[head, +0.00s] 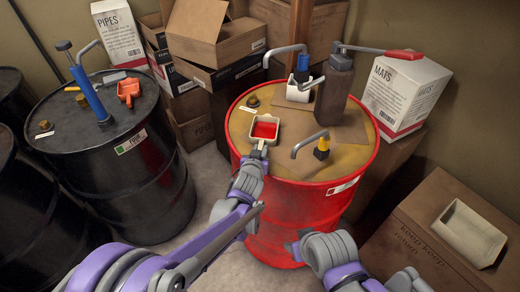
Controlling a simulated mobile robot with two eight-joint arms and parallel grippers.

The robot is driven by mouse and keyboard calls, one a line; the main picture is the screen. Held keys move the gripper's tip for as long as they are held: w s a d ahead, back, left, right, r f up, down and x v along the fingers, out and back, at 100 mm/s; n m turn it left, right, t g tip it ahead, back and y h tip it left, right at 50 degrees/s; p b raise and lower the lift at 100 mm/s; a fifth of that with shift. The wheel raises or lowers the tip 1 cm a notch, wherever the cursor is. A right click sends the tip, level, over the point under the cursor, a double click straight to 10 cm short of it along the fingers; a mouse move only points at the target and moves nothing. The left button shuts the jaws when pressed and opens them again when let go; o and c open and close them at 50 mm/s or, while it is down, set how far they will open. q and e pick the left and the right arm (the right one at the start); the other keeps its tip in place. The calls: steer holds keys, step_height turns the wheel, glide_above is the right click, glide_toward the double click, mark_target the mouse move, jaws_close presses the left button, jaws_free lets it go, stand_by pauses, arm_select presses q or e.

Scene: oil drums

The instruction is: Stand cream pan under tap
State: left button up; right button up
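A small cream pan (265,129) with a red inside is over the near left part of the red drum's top (340,168), its handle towards me. My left gripper (259,151) is at that handle and appears shut on it; whether the pan touches the drum is unclear. A larger cream pan (469,233), rectangular and empty, lies on the cardboard box at the right. A grey bent tap (311,143) with a yellow and black body stands on the drum. Another tap (290,50) with a blue part is behind. My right gripper (296,246) is low before the drum, its opening unclear.
A white container (298,90) stands below the rear tap. A dark pump (334,88) with a red-ended lever stands beside it. The black drum (100,160) at left carries a blue pump (88,92) and an orange scoop (129,90). Boxes crowd the back.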

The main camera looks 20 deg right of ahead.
arm_select(q)
steer(key=o, duration=0.5)
steer(key=shift+c, duration=0.2)
